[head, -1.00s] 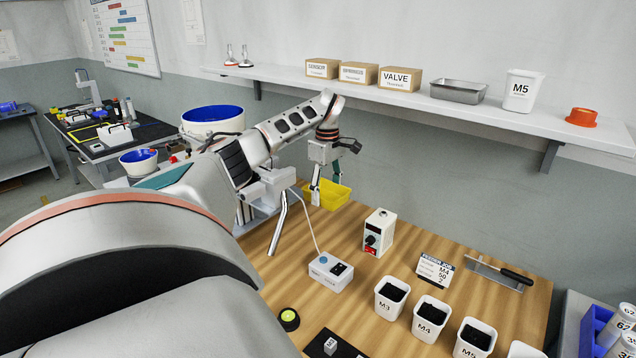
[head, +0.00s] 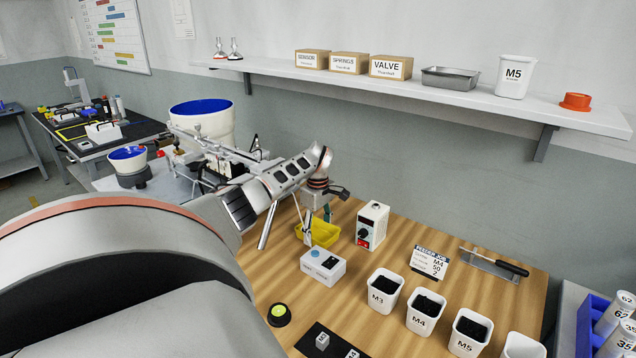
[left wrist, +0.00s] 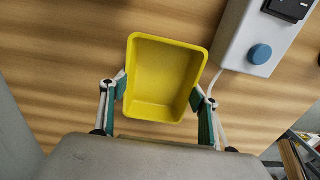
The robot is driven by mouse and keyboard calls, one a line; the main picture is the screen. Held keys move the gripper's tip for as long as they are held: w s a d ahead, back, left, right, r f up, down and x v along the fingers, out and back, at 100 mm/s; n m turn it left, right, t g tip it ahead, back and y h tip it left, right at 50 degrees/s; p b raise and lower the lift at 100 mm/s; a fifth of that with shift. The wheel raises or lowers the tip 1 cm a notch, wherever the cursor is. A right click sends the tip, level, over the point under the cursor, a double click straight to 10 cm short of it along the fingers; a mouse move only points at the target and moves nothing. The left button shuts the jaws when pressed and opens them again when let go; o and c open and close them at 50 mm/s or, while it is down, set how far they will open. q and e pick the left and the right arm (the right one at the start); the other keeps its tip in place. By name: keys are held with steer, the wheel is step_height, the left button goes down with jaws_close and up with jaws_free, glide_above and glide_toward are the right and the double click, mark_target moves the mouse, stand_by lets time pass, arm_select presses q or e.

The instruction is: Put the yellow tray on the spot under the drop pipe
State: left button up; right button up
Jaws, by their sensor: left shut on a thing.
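The yellow tray (head: 324,234) is over the wooden bench, behind the grey button box. In the left wrist view the tray (left wrist: 163,78) is empty and looks roughly level. My left gripper (head: 315,228) is shut on it, with a teal-padded finger against each side. I cannot tell whether the tray is lifted clear of the wood. A slanting metal pipe (head: 268,226), apparently the drop pipe, comes down left of the tray beside my forearm. The spot under it is not clearly visible, partly blocked by my arm. My right gripper is not in view.
The grey button box (head: 322,267) with its cable stands close in front of the tray. A white controller (head: 372,226) with a red switch stands to the right. White bins (head: 384,291) line the front right. A bowl feeder (head: 203,125) stands behind my arm.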

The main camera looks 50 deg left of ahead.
arm_select(q)
steer(key=shift+f, duration=0.15)
steer(key=shift+f, duration=0.2)
steer(key=o, duration=0.9)
steer(key=shift+c, duration=0.2)
steer(key=shift+o, duration=1.3)
steer(key=shift+r, duration=0.1)
